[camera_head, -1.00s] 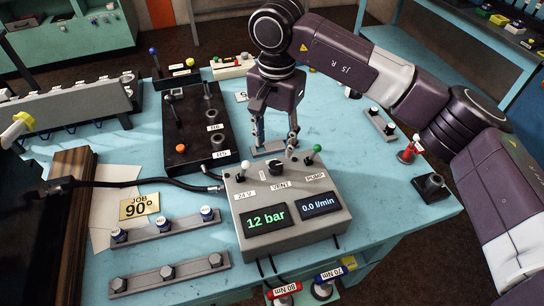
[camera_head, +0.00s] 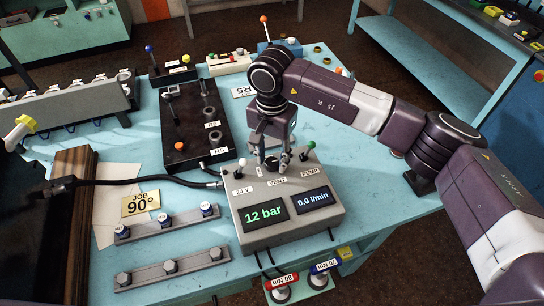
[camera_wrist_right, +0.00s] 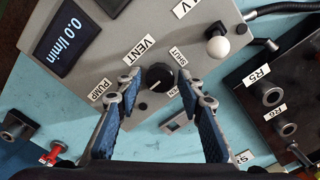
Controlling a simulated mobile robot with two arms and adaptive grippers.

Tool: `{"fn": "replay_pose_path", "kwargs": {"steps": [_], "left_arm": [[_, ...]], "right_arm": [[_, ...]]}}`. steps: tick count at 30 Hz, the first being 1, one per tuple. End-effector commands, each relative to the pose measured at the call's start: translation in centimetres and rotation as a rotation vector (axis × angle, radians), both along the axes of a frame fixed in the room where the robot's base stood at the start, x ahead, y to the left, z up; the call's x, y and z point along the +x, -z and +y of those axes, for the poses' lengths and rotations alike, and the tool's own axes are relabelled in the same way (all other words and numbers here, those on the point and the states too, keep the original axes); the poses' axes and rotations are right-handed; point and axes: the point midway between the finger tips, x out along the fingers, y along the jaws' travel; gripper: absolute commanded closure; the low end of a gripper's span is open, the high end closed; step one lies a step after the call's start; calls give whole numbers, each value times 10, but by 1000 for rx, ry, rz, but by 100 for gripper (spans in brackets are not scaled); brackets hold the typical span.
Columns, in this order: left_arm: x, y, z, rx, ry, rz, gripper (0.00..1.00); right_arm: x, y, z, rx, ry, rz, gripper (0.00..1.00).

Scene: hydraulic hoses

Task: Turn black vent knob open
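The black vent knob (camera_head: 272,164) sits on top of the grey control box (camera_head: 240,228), between a white-tipped 24 V switch (camera_head: 242,164) and a green-tipped pump switch (camera_head: 309,148). In the right wrist view the knob (camera_wrist_right: 159,77) lies between and just beyond the open fingertips, by the VENT, SHUT and OPEN labels. Its white mark points toward the lower left there. My right gripper (camera_head: 273,160) is open above the knob, its fingers pointing down on either side; contact is not clear. The box displays read 12 bar and 0.0 l/min. My left gripper is not in view.
A black valve block (camera_head: 190,145) with levers stands left of the box. A dark hose (camera_head: 130,184) runs to the box's left side. Two rails with caps (camera_head: 168,228) lie at front left.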

Motion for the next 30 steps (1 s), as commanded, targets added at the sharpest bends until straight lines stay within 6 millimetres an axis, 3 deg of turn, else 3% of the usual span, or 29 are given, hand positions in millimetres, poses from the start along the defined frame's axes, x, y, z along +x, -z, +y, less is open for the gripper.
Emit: {"fn": "replay_pose_path", "kwargs": {"steps": [1, 8, 17, 30], "left_arm": [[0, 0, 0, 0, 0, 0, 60], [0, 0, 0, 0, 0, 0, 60], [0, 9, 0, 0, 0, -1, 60], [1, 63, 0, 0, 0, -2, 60]], "right_arm": [[0, 0, 0, 0, 0, 0, 73], [0, 0, 0, 0, 0, 0, 98], [0, 2, 0, 0, 38, 0, 98], [1, 6, 0, 0, 354, -4, 98]]}}
